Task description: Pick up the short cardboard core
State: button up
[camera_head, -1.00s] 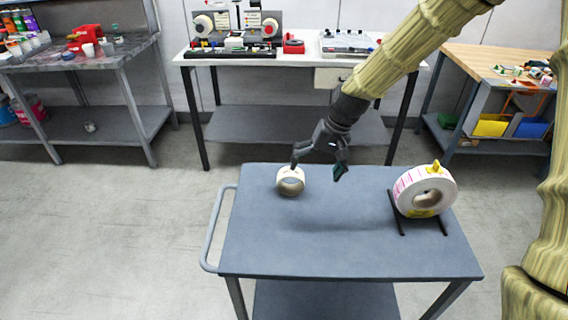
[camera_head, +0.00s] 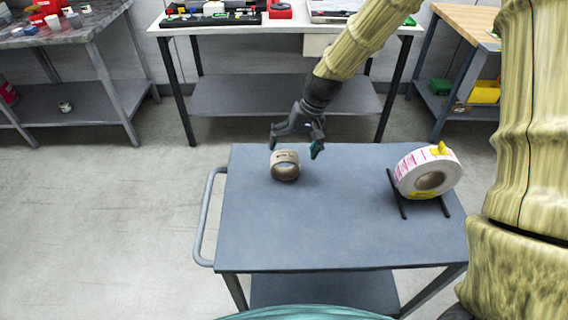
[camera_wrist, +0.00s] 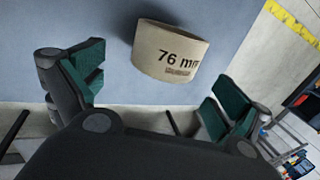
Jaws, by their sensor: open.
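The short cardboard core (camera_head: 285,172) is a beige ring on the left back part of the grey cart top. In the wrist view the core (camera_wrist: 168,52) shows the printed text "76 mm" on its side. My gripper (camera_head: 295,147) is open and empty, above and just behind the core at the cart's far edge. In the wrist view the open gripper (camera_wrist: 155,92) has its green-padded fingers spread, with the core beyond them, between the two in the picture; I see no contact.
A large label roll (camera_head: 428,172) with a yellow tab stands in a black cradle on the cart's right side. The cart top (camera_head: 320,235) is otherwise clear. A white-topped bench (camera_head: 290,25) stands behind, with a wooden-topped bench (camera_head: 465,20) to its right.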

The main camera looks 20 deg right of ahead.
jog(key=shift+s+a, duration=0.2)
jog(key=shift+s, duration=0.35)
jog(key=x, duration=0.1)
jog(key=p+x, duration=0.1)
jog(key=x, duration=0.1)
jog(key=shift+w+a, duration=0.1)
jog(key=shift+a, duration=0.2)
jog(key=shift+a+f, duration=0.1)
jog(key=shift+f, duration=0.45)
jog(key=shift+a, duration=0.1)
jog(key=shift+f, duration=0.1)
jog(key=c, duration=1.1)
